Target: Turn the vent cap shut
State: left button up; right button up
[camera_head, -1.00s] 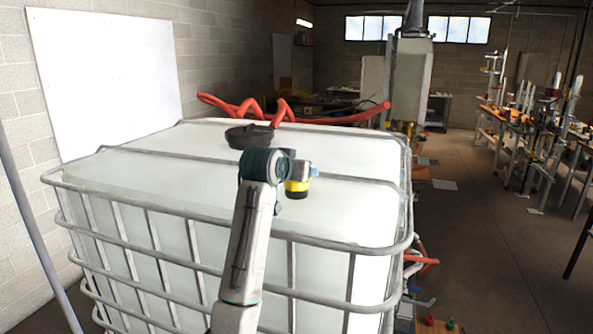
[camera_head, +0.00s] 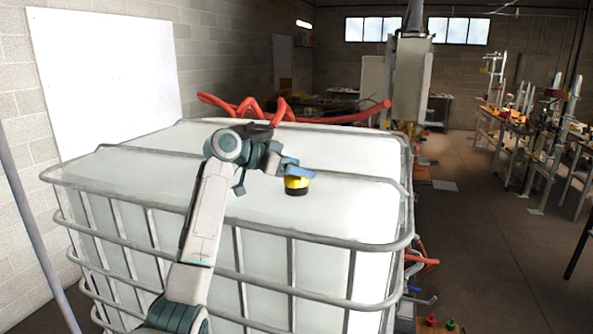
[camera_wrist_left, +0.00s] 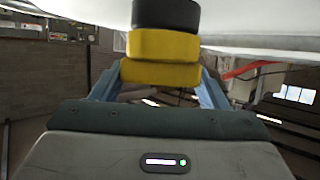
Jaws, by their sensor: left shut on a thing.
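The vent cap (camera_head: 297,184) is a yellow cap with a black base at the front middle of the white tank's (camera_head: 345,215) top. In the left wrist view the yellow cap (camera_wrist_left: 163,46) sits between blue fingers, with its black part toward the tank. My left gripper (camera_head: 293,172) comes in from the left and is shut on the yellow cap. The fingertips are partly hidden behind the cap in the wrist view. My right gripper is not in view.
A metal cage rail (camera_head: 210,203) runs around the tank. A dark round lid (camera_head: 259,131) lies on the tank's top behind my left arm. A red hose (camera_head: 340,117) runs along the back.

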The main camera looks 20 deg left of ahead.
pick_arm(q)
jog(key=m+g+h+b, duration=0.1)
jog(key=m+g+h, duration=0.1)
jog(key=m, duration=0.1)
jog(key=shift+g, duration=0.4)
jog(key=shift+r+m+g+h, duration=0.1)
jog(key=shift+m+g+h, duration=0.3)
jog(key=shift+m+g, duration=0.5)
jog(key=m+g, duration=0.3)
jog(key=shift+g+h, duration=0.4)
jog(key=shift+m+g, duration=0.5)
jog(key=shift+g, duration=0.3)
jog(key=o, duration=1)
